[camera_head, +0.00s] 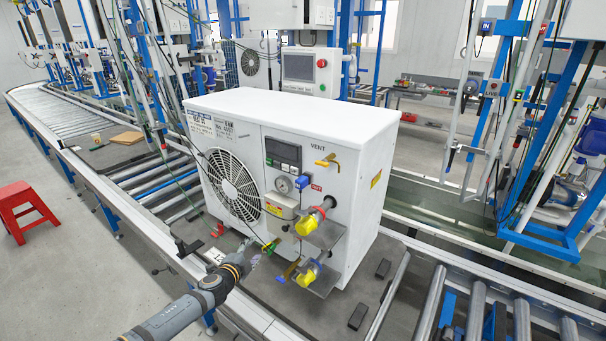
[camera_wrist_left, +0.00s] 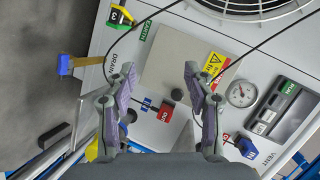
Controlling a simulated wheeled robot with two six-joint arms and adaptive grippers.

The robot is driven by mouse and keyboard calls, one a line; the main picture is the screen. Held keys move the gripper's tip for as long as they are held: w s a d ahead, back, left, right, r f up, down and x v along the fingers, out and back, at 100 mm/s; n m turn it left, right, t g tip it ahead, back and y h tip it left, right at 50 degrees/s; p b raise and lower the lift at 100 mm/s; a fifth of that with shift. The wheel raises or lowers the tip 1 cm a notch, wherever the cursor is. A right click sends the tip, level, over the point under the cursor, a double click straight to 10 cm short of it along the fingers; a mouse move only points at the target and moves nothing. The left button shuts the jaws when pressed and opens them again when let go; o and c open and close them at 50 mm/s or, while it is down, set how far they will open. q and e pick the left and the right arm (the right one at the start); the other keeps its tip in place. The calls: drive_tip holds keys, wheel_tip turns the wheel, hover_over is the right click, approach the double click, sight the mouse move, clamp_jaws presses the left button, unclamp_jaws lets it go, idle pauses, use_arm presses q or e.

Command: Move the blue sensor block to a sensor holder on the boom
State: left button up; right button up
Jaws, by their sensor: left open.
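A small blue block (camera_head: 301,182), which I take for the blue sensor block, sits on the front of the white pump unit (camera_head: 350,160), beside a red label. It also shows in the left wrist view (camera_wrist_left: 246,148), marked with white letters, right of the fingers. My left gripper (camera_head: 254,251) is low in front of the unit, below and left of the block and apart from it. In the wrist view its fingers (camera_wrist_left: 160,74) are open with nothing held between them. The boom (camera_head: 510,70) at the right carries small coloured tags, one blue (camera_head: 487,27); its holders are too small to tell clearly. My right gripper is not in view.
Two yellow-capped fittings (camera_head: 307,224) stick out of the unit's front at the right. A gauge (camera_wrist_left: 242,93) and thin dark cables are close to the fingers. Roller tracks (camera_head: 430,305) run beside the unit. A red stool (camera_head: 24,208) stands at the left.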

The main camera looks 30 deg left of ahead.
use_arm(q)
drive_tip(key=w+d+r+m+t+h+p, duration=0.1)
drive_tip(key=d+r, duration=0.4)
drive_tip(key=r, duration=0.6)
drive_tip(key=w+d+r+m+t+h+p, duration=0.2)
drive_tip(key=d+r+m, duration=0.3)
drive_tip(key=r, duration=0.7)
drive_tip(key=shift+w+d+m+t+h, duration=0.2)
drive_tip(key=shift+w+m+t+h, duration=0.2)
drive_tip(key=shift+w+m+h, duration=0.3)
drive_tip(key=shift+s, duration=0.15)
